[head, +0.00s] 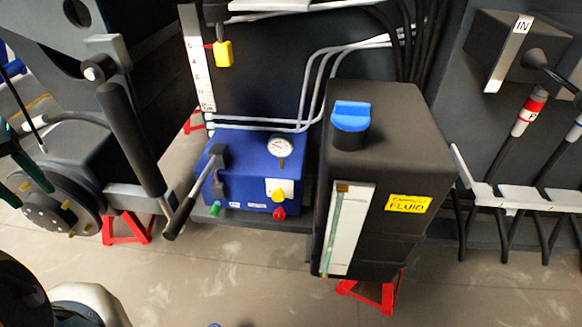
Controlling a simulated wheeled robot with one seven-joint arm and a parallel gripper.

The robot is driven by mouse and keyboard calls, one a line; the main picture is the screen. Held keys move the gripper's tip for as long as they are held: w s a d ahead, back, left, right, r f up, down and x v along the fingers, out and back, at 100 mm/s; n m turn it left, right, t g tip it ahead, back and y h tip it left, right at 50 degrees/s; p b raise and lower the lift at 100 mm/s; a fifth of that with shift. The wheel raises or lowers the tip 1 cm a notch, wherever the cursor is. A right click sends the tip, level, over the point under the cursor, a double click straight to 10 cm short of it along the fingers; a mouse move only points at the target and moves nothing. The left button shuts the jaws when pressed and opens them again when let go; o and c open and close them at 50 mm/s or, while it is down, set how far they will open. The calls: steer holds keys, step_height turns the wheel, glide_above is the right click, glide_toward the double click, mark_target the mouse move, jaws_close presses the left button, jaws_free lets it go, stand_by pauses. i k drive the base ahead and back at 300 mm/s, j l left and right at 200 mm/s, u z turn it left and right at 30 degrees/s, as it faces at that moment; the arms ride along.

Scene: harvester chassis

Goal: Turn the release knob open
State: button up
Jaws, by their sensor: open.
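A blue pump box (240,180) stands at the centre of the head view. Its front carries a small yellow knob (278,195) by a white plate, a red knob (279,214) low at the right corner, and a green knob (215,210) low at the left. I cannot tell by its markings which is the release knob. My gripper (34,196) shows at the left edge as two dark greenish fingers, apart and empty. It is well to the left of the pump, in front of the wheel hub, touching none of the knobs.
A black pump lever (185,205) slants down at the box's left. A tall dark fluid tank (390,150) with a blue cap (351,118) stands close on the right. A thick dark handle (131,140) and a hub (60,205) lie left.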

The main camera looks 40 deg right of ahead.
mark_target(279, 215)
steer(key=i+j+z, duration=0.1)
steer(key=z, duration=0.35)
steer(key=i+j+z, duration=0.25)
steer(key=z, duration=0.15)
steer(key=i+j+z, duration=0.15)
steer(key=z, duration=0.3)
steer(key=i+j+z, duration=0.1)
steer(key=j+z, duration=0.6)
steer(key=z, duration=0.2)
steer(key=j+z, duration=0.25)
steer(key=i+j+z, duration=0.1)
steer(key=j+z, duration=0.15)
steer(key=j, duration=0.2)
